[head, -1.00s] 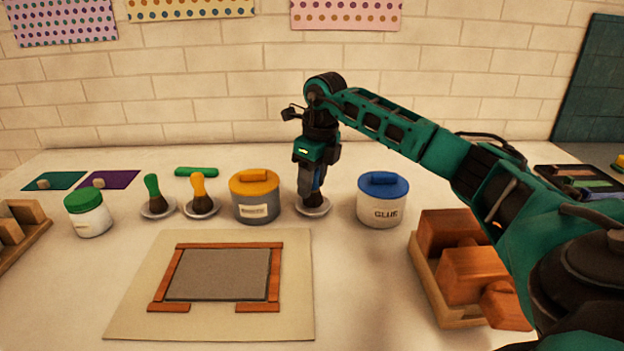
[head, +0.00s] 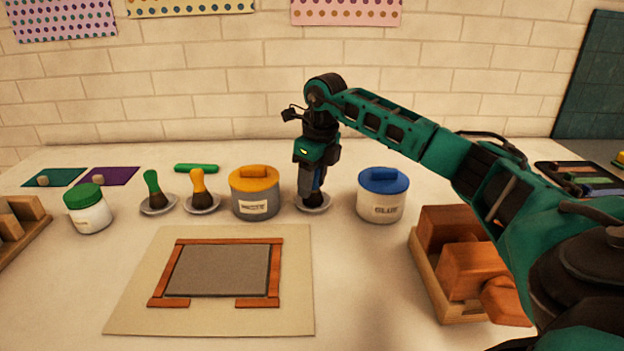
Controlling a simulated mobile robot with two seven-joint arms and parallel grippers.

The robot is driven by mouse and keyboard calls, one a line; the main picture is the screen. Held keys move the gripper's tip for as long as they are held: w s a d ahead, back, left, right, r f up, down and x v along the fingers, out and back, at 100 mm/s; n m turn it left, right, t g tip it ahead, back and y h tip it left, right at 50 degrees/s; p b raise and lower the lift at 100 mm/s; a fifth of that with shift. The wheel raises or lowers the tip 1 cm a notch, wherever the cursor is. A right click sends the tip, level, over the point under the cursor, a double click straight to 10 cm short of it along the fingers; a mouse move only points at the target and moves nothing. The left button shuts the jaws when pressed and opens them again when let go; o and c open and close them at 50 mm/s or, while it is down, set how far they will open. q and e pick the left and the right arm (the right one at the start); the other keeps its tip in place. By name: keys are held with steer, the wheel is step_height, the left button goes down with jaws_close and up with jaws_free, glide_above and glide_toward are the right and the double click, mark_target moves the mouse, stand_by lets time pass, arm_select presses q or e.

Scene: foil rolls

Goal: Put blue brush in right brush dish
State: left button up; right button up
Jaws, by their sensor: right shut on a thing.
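The right brush dish (head: 326,208) is a small pale saucer between the yellow-lidded jar and the blue-lidded glue jar. My right gripper (head: 311,190) points down over it, shut on the blue brush (head: 318,194). Only a bit of the blue handle shows beside the fingers. The dark bristles are low at the dish; I cannot tell whether they touch it. My left gripper is not in view.
The yellow-lidded jar (head: 255,195) stands close on the left, the glue jar (head: 382,196) on the right. Green (head: 152,184) and yellow (head: 198,184) brushes stand in dishes further left. A framed board (head: 220,270) lies in front; a block crate (head: 440,290) is at right.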

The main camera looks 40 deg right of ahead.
steer(key=o, duration=1.1)
steer(key=shift+o, duration=0.6)
steer(key=o, duration=0.4)
